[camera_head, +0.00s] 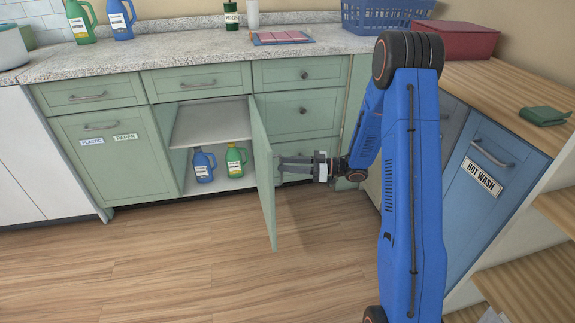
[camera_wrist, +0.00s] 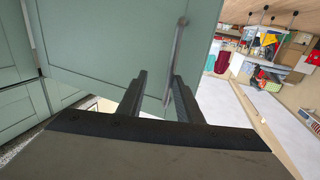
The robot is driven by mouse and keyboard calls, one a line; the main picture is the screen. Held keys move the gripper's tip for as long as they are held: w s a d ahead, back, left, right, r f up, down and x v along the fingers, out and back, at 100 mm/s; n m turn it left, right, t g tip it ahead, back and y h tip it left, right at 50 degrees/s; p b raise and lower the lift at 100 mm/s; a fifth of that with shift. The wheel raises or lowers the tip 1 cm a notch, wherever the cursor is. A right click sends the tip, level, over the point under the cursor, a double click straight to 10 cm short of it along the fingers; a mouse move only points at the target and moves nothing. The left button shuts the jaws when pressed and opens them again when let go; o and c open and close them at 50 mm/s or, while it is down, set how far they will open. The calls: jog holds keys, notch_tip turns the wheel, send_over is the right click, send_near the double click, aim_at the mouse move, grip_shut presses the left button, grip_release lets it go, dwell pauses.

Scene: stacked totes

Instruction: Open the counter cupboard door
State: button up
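The green counter cupboard door (camera_head: 263,172) stands swung far out from the cabinet, hinged at the right side of the opening. The cupboard interior (camera_head: 212,140) shows a shelf, with a blue bottle (camera_head: 203,165) and a green bottle (camera_head: 235,160) on its floor. My gripper (camera_head: 281,164) is at the door's outer face, on its right. In the wrist view the door (camera_wrist: 110,40) fills the upper left, and its bar handle (camera_wrist: 178,55) runs down towards the gap between my fingers (camera_wrist: 158,92), close to the right one. The fingers are apart; contact with the handle is unclear.
Drawers (camera_head: 302,103) lie behind my gripper. A blue "HOT WASH" front (camera_head: 482,175) stands at the right. The wooden floor (camera_head: 170,255) before the cupboard is clear.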

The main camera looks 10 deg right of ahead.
dwell(0.7)
jog(key=shift+s+d, duration=0.1)
jog(key=v, duration=1.7)
jog(key=shift+d+f, duration=0.1)
